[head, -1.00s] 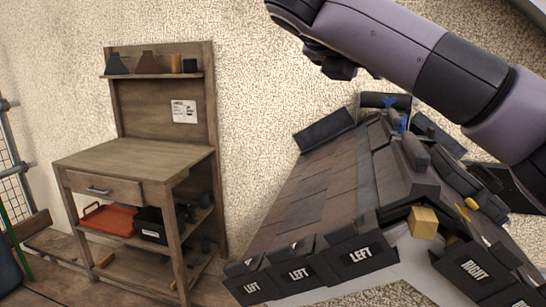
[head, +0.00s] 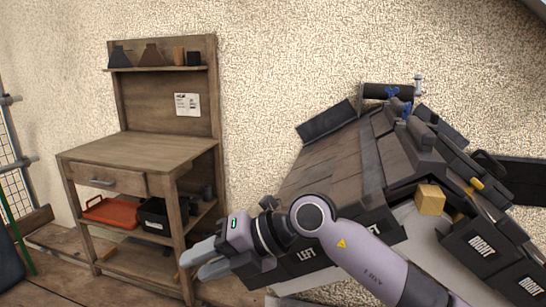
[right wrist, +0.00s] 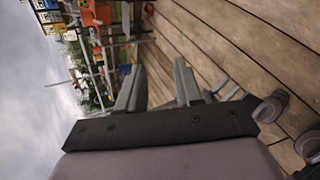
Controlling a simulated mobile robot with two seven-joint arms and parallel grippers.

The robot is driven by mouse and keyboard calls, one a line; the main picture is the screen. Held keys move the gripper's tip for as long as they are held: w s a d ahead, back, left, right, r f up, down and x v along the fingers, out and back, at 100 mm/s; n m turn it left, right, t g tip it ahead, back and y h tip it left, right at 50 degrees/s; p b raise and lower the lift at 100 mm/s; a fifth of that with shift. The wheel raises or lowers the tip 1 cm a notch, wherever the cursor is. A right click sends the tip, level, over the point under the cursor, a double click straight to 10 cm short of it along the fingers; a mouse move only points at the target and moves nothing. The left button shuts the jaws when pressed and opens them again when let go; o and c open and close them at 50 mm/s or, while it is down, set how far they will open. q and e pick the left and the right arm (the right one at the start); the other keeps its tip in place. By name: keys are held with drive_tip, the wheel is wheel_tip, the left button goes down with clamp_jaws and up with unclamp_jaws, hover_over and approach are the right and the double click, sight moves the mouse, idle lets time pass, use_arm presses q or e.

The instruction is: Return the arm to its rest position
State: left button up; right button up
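My right arm comes in from the lower right of the head view. It crosses in front of the roof's lower edge. My right gripper (head: 194,266) points left, near the workbench's front leg. In the right wrist view my right gripper (right wrist: 160,78) has its two fingers apart with nothing between them. My left gripper is not in view.
The tiled roof (head: 340,160) stands right of the wooden workbench (head: 135,150), its eave tiles marked LEFT and RIGHT. A yellow block (head: 430,199) sits at its near end. The bench holds a red tray (head: 108,212). Open plank floor (right wrist: 225,50) shows in the wrist view.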

drive_tip(key=d+f+m+t+b, duration=0.2)
drive_tip(key=d+f+m+t, duration=0.6)
drive_tip(key=m, duration=0.5)
drive_tip(key=d+f+m+t+b, duration=0.2)
drive_tip(key=d+f+m+t, duration=0.55)
drive_tip(key=m, duration=0.65)
drive_tip(key=s+d+f+m+g+h+b, duration=0.1)
drive_tip(key=s+d+f+m+g+h, duration=0.15)
drive_tip(key=s+d+f, duration=0.45)
drive_tip(key=s+d+f+m+g+h+b, duration=0.15)
drive_tip(key=s+f+m+h, duration=0.25)
drive_tip(key=f, duration=0.4)
drive_tip(key=s+d+f+m+g+h, duration=0.2)
drive_tip(key=s+d+f+m+h, duration=0.1)
drive_tip(key=s+d+f, duration=0.4)
wheel_tip(320, 180, up, 15)
drive_tip(key=p, duration=1.8)
drive_tip(key=shift+n+p, duration=0.3)
drive_tip(key=shift+n, duration=0.05)
